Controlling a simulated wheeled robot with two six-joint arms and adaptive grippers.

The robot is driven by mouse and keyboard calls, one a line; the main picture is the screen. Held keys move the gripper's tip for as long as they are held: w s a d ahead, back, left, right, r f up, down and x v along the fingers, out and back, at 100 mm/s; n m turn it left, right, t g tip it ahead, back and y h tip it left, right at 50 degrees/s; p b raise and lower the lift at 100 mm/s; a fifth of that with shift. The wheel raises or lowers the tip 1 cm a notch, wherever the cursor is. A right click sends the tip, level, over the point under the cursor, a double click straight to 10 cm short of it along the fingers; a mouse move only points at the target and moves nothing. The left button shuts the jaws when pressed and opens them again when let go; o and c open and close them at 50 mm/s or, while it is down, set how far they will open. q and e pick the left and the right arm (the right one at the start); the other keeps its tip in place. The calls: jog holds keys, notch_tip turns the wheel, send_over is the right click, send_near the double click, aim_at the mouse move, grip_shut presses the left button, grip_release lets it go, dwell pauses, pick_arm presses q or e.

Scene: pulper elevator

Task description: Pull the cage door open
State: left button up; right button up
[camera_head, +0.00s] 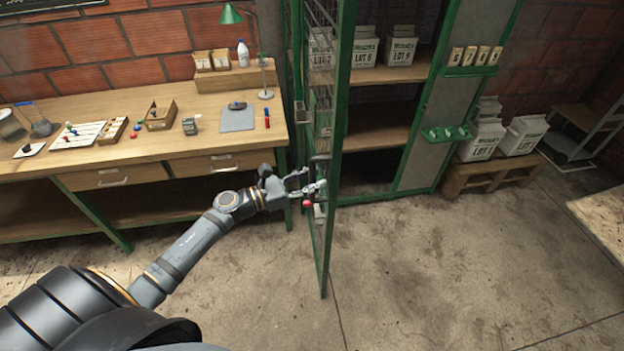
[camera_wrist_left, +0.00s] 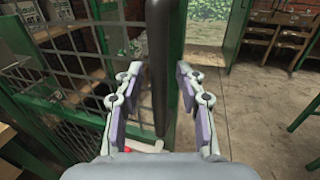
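The green-framed mesh cage door (camera_head: 335,150) stands swung out from the cage, seen nearly edge-on in the head view. In the left wrist view, its mesh (camera_wrist_left: 75,75) fills the left side. A dark upright bar handle (camera_wrist_left: 157,60) runs down in front of the door's green edge post. My left gripper (camera_head: 313,188) is at the door at about handle height. In the left wrist view, the fingers of my left gripper (camera_wrist_left: 155,95) are spread on both sides of the bar, with a visible gap on its left. My right gripper is in neither view.
The wooden workbench (camera_head: 95,160) with small items stands left of the door. Cage shelves (camera_head: 375,127) hold white boxes behind it. A pallet (camera_head: 490,173) with white containers is at the back right. The concrete floor (camera_head: 440,270) in front and right is clear.

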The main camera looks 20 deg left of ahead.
pick_arm(q)
jog(key=shift+w+d, duration=0.1)
jog(key=v, duration=1.2)
dwell(0.4)
